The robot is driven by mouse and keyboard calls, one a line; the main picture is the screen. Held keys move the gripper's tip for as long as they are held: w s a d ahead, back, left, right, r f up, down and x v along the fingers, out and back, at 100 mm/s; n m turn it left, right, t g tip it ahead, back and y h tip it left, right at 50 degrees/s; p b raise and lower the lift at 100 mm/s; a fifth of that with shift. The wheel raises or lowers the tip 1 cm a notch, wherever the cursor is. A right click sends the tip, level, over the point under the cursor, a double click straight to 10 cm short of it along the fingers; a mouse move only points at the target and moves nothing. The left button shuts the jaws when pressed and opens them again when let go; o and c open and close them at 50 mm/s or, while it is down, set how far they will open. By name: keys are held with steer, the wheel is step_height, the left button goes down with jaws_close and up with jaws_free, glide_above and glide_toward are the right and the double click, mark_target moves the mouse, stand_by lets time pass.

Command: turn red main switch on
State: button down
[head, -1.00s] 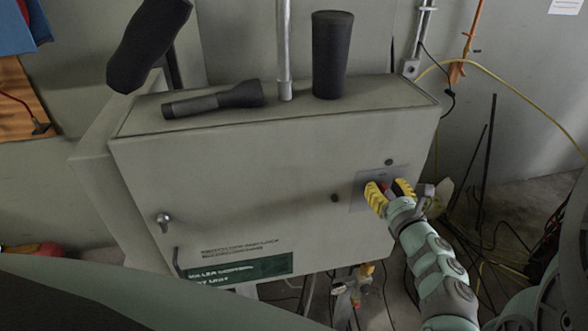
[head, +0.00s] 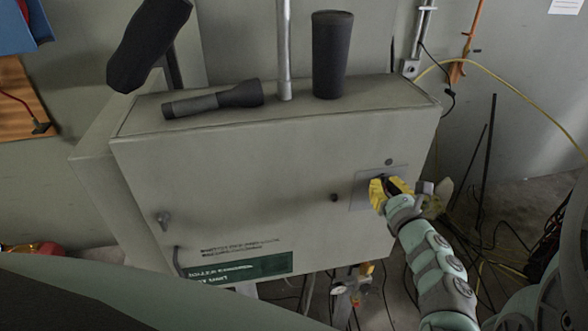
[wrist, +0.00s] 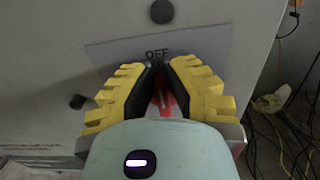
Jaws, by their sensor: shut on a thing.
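The red main switch (wrist: 166,100) shows in the wrist view between my fingers, on a grey plate (wrist: 112,53) marked "OFF" above it. My gripper (wrist: 160,80) has yellow ridged fingers with dark pads, shut on the switch. In the head view my gripper (head: 386,186) is at the plate on the right side of the grey cabinet's (head: 240,190) front, and it hides the switch there. The fingers cover much of the switch, so its exact angle is hard to tell.
A flashlight (head: 214,100) and a dark tumbler-like object (head: 331,55) stand or lie on the cabinet top, beside a vertical pole (head: 284,50). A black knob (head: 334,197) is left of the plate. Cables (head: 490,240) lie right of my arm.

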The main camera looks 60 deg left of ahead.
steer(key=shift+w+d+f+m+p, duration=0.15)
steer(key=shift+m+p, duration=0.15)
steer(key=shift+p, duration=0.15)
steer(key=shift+w+m+p, duration=0.15)
steer(key=shift+m+p, duration=0.35)
steer(key=shift+p, duration=0.1)
steer(key=m+p, duration=0.2)
steer(key=shift+w+d+m, duration=0.1)
steer(key=shift+w+m, duration=0.15)
steer(key=shift+m, duration=0.05)
steer(key=shift+w+d+f+m+p, duration=0.1)
steer(key=shift+w+f+m+p, duration=0.1)
steer(key=shift+m, duration=0.7)
steer(key=shift+w+f+m+p, duration=0.1)
steer(key=shift+f+m+p, duration=0.05)
steer(key=shift+m, duration=0.75)
steer(key=shift+w+d+f+m+p, duration=0.1)
steer(key=shift+f+m+p, duration=0.1)
steer(key=shift+m, duration=0.7)
steer(key=shift+w+f+m+b, duration=0.1)
steer(key=shift+f+m+b, duration=0.2)
steer(key=shift+m+b, duration=0.85)
steer(key=shift+w+f+m+b, duration=0.1)
steer(key=shift+f+m+b, duration=0.35)
steer(key=shift+m, duration=1.2)
steer(key=shift+f+m+b, duration=0.1)
steer(key=shift+m+b, duration=0.9)
steer(key=shift+m, duration=0.4)
